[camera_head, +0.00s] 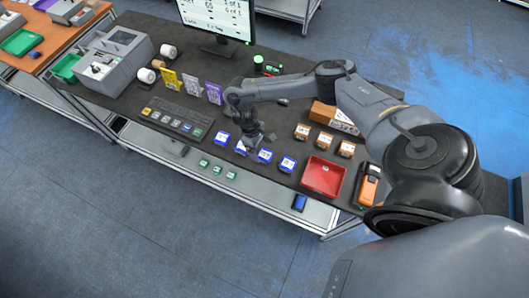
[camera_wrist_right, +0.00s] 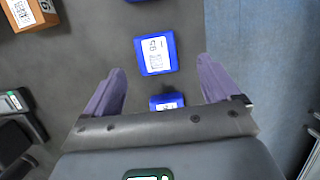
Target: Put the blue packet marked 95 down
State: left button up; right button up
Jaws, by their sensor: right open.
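My right gripper (camera_wrist_right: 160,70) is open, its two fingers apart and pointing down at the table. In the right wrist view a blue packet (camera_wrist_right: 155,54) with a white label that seems to read 95 lies flat on the dark table, ahead of and between the fingertips. Nothing is seen gripped. In the head view this packet (camera_head: 264,156) appears to be the one just right of my right gripper (camera_head: 252,146). Another blue packet (camera_wrist_right: 167,102) shows partly behind the gripper body. My left gripper is not in view.
Brown packets (camera_head: 302,131) lie behind, and a red tray (camera_head: 323,177) and an orange device (camera_head: 368,185) to the right. Small green packets (camera_head: 217,170) lie in front. A keyboard (camera_head: 176,121) is on the left.

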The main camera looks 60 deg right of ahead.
aim_at(265, 154)
jog(key=shift+d+b+x, duration=0.2)
jog(key=shift+b+x, duration=1.05)
jog(key=shift+x, duration=1.4)
jog(key=shift+c, duration=0.3)
jog(key=c, duration=1.2)
